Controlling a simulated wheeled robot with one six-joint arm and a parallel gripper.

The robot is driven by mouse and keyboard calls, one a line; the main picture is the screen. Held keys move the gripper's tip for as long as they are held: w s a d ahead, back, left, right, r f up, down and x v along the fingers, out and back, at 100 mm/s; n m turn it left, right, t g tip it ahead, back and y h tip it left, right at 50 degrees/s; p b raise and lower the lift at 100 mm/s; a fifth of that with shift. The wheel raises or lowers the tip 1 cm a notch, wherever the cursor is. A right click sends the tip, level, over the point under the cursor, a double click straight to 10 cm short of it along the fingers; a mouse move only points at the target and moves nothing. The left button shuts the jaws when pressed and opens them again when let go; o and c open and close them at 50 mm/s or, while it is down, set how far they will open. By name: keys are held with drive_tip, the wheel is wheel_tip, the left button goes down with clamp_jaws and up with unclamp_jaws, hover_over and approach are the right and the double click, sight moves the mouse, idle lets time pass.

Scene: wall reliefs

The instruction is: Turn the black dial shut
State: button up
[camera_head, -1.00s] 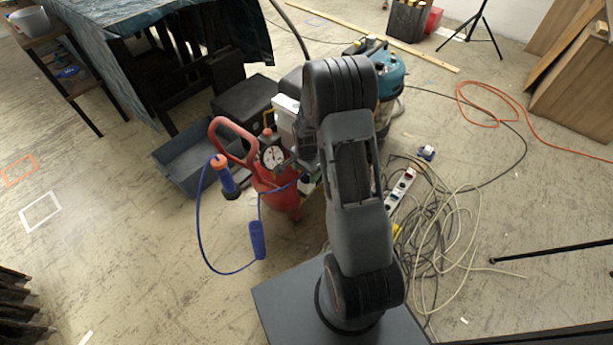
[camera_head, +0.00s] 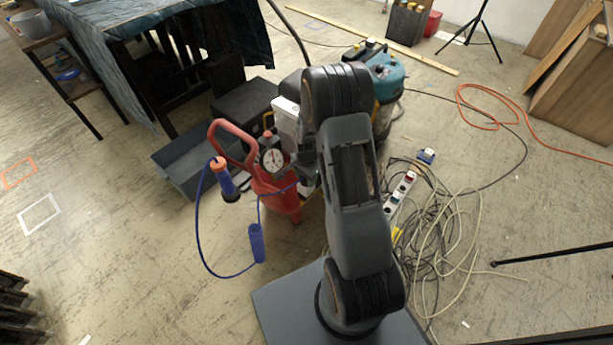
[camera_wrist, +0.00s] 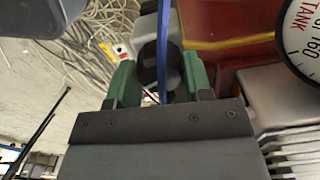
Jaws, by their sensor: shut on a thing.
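The black dial (camera_wrist: 148,66) shows in the wrist view between the two green fingertips of my gripper (camera_wrist: 158,76). The fingers are shut on it, one at each side. A thin blue hose (camera_wrist: 162,40) runs down close in front of the dial. In the head view my arm hides the dial and most of the gripper. The dial belongs with the red tank (camera_head: 285,201), which has a round white gauge (camera_head: 271,160) on it. I cannot tell how far the dial is turned.
The gauge also fills the upper right of the wrist view (camera_wrist: 305,40). Cables (camera_head: 440,230) and a power strip (camera_head: 400,195) lie to the right.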

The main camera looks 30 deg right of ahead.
drive_tip(key=shift+c, duration=0.5)
